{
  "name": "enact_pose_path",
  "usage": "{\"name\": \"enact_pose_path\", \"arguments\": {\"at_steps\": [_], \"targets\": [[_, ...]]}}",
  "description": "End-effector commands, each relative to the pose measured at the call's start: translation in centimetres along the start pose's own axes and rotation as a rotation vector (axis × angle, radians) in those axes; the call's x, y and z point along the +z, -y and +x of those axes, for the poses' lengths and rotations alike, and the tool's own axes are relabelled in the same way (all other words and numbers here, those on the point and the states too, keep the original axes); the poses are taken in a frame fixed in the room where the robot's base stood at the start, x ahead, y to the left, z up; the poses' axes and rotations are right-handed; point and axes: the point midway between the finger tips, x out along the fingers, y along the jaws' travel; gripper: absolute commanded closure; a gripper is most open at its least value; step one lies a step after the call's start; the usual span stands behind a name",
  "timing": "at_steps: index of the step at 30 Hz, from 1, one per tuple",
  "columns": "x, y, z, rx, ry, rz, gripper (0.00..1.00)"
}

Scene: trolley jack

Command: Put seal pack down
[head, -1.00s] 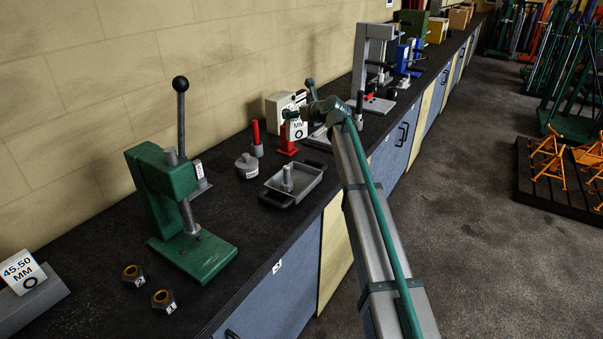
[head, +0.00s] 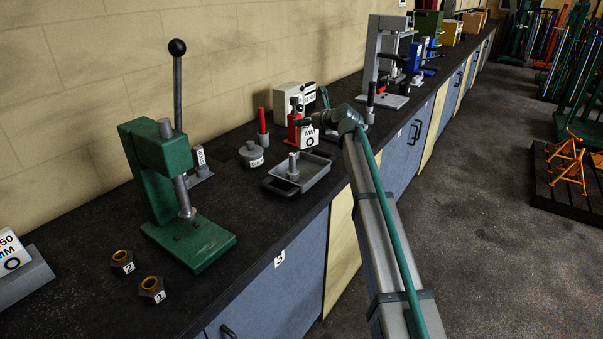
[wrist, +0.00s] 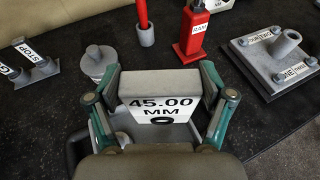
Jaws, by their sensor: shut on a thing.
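The seal pack (wrist: 160,108), a white-faced block marked 45.00 MM with a ring symbol, is between the fingers of my gripper (wrist: 160,88) in the wrist view. The gripper is shut on it, one finger at each side. In the head view the pack (head: 309,139) appears by the back right of a shallow grey tray (head: 276,189) with an upright post. In the wrist view parts of the tray show below and beside the pack. I cannot tell whether the pack touches anything beneath.
A red ram (wrist: 194,32) and a plate with a tube (wrist: 270,58) stand behind. A lidded grey pot (head: 251,154) and red-handled tool (head: 263,127) are left of the tray. The green press (head: 165,185), two nuts (head: 152,289) and a 45.50 block (head: 12,254) are farther left.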

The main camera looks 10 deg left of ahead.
Motion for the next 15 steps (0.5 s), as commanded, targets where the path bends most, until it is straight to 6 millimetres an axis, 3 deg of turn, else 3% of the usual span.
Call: {"name": "enact_pose_path", "arguments": {"at_steps": [15], "targets": [[-6.1,0.0,2.2,0.0,0.0,0.001,0.54]]}}
